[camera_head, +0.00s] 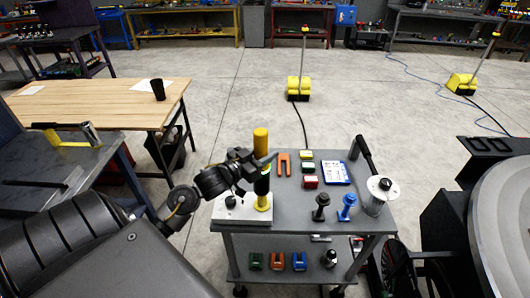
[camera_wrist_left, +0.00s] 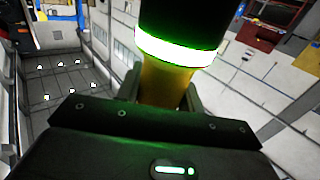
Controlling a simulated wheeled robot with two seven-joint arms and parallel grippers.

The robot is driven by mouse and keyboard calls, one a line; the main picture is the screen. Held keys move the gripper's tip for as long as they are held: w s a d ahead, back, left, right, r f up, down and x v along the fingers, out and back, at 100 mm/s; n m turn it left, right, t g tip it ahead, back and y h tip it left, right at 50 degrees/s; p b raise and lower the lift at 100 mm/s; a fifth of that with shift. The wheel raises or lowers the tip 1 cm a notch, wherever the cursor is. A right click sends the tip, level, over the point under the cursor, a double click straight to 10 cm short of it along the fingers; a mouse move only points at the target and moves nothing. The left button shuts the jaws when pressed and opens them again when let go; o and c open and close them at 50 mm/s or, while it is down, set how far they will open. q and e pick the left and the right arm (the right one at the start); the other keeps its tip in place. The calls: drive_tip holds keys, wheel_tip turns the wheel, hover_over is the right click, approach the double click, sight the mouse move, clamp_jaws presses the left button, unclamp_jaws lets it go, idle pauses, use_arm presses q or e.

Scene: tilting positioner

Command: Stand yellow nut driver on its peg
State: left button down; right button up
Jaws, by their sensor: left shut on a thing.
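The yellow nut driver (camera_head: 261,138) stands upright, its yellow handle rising above my left gripper (camera_head: 262,160). Its black section and glowing green ring show below the fingers. In the left wrist view the fingers are shut around the yellow part (camera_wrist_left: 166,84), beside the black section with the lit green ring. Below the driver is a yellow round-based piece (camera_head: 263,203) on a white block (camera_head: 234,213) at the left of the grey cart top. The driver is in line with this piece; I cannot tell whether it is seated there. My right gripper is not in view.
The cart top (camera_head: 300,215) also holds an orange fork-shaped piece (camera_head: 283,163), small coloured blocks (camera_head: 308,168), a black peg-like tool (camera_head: 320,205), a blue one (camera_head: 347,205) and a lever device (camera_head: 378,190). A wooden table (camera_head: 95,100) stands behind left.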

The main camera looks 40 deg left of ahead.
use_arm(q)
drive_tip(key=shift+f+b, duration=1.4)
drive_tip(key=shift+f, duration=1.05)
drive_tip(key=shift+f+b, duration=0.75)
drive_tip(key=shift+f, duration=0.7)
drive_tip(key=c, duration=0.8)
unclamp_jaws()
drive_tip(key=shift+f, duration=0.15)
drive_tip(key=o, duration=0.4)
drive_tip(key=shift+o, duration=0.2)
